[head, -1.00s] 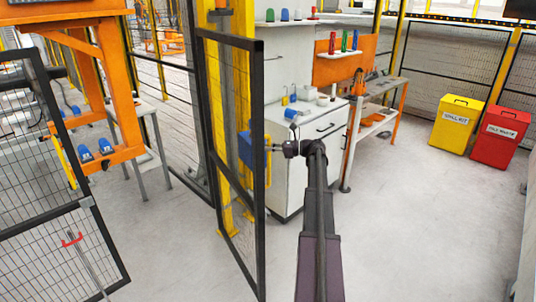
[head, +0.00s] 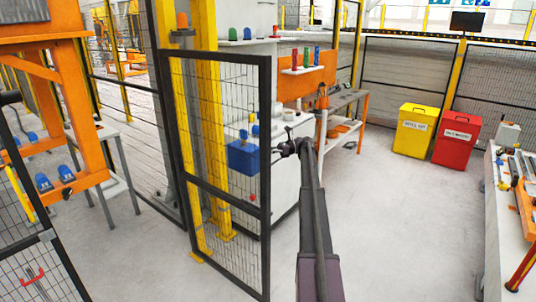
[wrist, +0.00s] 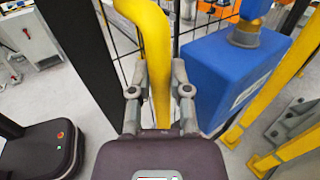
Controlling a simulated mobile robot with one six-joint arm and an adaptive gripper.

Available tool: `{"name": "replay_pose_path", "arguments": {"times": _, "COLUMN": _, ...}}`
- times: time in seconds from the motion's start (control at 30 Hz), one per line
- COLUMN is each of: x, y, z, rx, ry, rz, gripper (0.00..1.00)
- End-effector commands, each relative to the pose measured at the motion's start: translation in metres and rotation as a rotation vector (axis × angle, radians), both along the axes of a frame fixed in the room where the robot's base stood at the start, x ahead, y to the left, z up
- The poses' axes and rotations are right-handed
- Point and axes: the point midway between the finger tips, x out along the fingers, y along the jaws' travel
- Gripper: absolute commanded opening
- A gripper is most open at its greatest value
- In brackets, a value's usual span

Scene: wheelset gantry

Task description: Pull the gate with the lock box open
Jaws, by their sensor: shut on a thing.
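The gate (head: 266,225) is a black-framed mesh panel standing partly swung out, left of centre in the head view. A blue lock box (head: 242,158) sits near its free edge; it also shows large at the right of the wrist view (wrist: 232,78). A yellow upright handle (wrist: 156,60) stands beside the box in the wrist view. My gripper (head: 284,148) is at the gate's free edge. In the wrist view my gripper (wrist: 160,92) has one finger on each side of the handle and is shut on it. The handle is hard to make out in the head view.
A white cabinet (head: 285,226) stands behind the gate's free edge. A yellow bin (head: 413,131) and a red bin (head: 456,138) stand at the back right. A workbench (head: 508,215) runs along the right edge. The floor between is clear.

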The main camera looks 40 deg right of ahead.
Motion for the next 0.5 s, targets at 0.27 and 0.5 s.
{"name": "replay_pose_path", "arguments": {"times": 0.27, "x": 0.006, "y": 0.008, "z": 0.000, "rx": 0.001, "ry": 0.000, "rz": 0.014, "gripper": 0.00}}
{"name": "replay_pose_path", "arguments": {"times": 0.5, "x": 0.008, "y": 0.012, "z": 0.000, "rx": 0.000, "ry": 0.000, "rz": 0.018, "gripper": 0.57}}
